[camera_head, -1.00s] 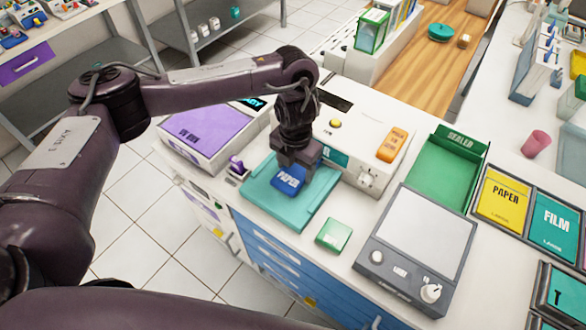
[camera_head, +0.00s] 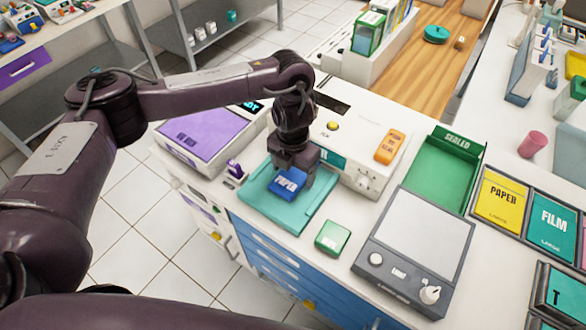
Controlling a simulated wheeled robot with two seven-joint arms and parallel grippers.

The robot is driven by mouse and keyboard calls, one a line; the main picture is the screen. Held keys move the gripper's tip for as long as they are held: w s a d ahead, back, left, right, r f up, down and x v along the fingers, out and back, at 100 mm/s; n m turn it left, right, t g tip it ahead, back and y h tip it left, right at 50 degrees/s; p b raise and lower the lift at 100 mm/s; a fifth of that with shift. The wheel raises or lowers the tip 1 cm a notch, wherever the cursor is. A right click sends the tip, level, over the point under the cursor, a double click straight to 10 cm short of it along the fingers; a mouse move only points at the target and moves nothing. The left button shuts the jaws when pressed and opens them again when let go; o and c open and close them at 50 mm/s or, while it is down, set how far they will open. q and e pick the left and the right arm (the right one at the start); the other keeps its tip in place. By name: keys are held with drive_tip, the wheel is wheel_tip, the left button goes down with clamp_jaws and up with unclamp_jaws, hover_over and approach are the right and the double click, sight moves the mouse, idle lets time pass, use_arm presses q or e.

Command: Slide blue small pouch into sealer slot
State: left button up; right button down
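The blue small pouch (camera_head: 287,183), marked "PAPER", is over the teal tray (camera_head: 265,212) in front of the white sealer (camera_head: 350,140). My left gripper (camera_head: 292,168) points down at the pouch's back part, its fingers around or against it. The finger gap is mostly hidden, but the pouch appears held between the fingers. The sealer's slot is hidden behind the gripper. I cannot tell whether the pouch touches the tray. My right gripper is not in view.
A purple-topped box (camera_head: 205,135) stands left of the sealer. A green box (camera_head: 333,237) and a light panel with knobs (camera_head: 415,245) are to the right. The green "SEALED" tray (camera_head: 440,170) and yellow (camera_head: 502,200) and teal (camera_head: 552,222) pouch bins lie farther right.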

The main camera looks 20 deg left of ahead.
use_arm(q)
drive_tip(key=shift+o, duration=0.8)
